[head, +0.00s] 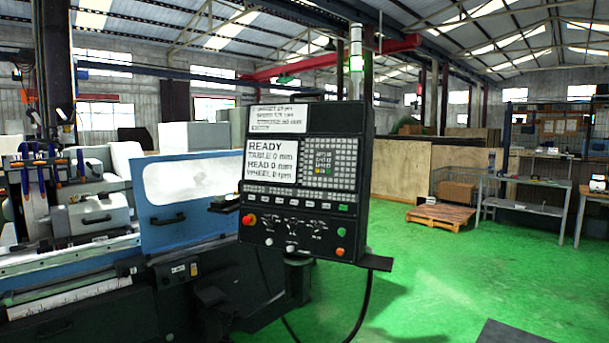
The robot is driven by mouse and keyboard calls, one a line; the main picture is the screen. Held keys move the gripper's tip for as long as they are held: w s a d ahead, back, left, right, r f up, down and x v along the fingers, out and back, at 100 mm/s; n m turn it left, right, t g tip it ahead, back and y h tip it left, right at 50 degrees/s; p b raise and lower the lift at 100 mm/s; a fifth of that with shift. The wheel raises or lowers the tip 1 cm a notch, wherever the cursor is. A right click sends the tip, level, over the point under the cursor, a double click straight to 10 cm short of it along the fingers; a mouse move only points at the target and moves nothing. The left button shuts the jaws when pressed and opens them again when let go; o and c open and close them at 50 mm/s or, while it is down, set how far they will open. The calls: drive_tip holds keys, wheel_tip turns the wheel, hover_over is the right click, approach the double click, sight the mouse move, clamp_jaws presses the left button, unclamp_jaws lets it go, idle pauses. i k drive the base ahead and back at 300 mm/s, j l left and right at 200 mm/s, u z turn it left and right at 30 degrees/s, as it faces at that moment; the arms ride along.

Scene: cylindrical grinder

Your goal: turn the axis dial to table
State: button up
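The grinder's black control panel (303,180) stands upright near the middle of the head view, turned slightly sideways. Its screen (270,163) reads READY, with TABLE 0 mm, HEAD 0 mm and a wheel speed line. The lower part of the panel carries small dark dials (294,229) with white markings. They are too small to tell which one is the axis dial or where it points. A red button (249,220) is at the panel's lower left. My gripper is not in view.
The grinder's blue sliding door (165,233) and its bed are left of the panel. A narrow ledge (376,262) juts out at the panel's lower right, and a black cable (366,315) hangs below. Open green floor (440,280) lies to the right, with a pallet (440,215) farther back.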

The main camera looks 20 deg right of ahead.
sight(292, 226)
drive_tip(key=i+u, duration=0.45)
drive_tip(key=i, duration=0.15)
drive_tip(key=i+l+u, duration=0.2)
drive_tip(key=i+u, duration=0.25)
drive_tip(key=i, duration=0.15)
drive_tip(key=i+l+u, duration=0.85)
drive_tip(key=i+l, duration=0.15)
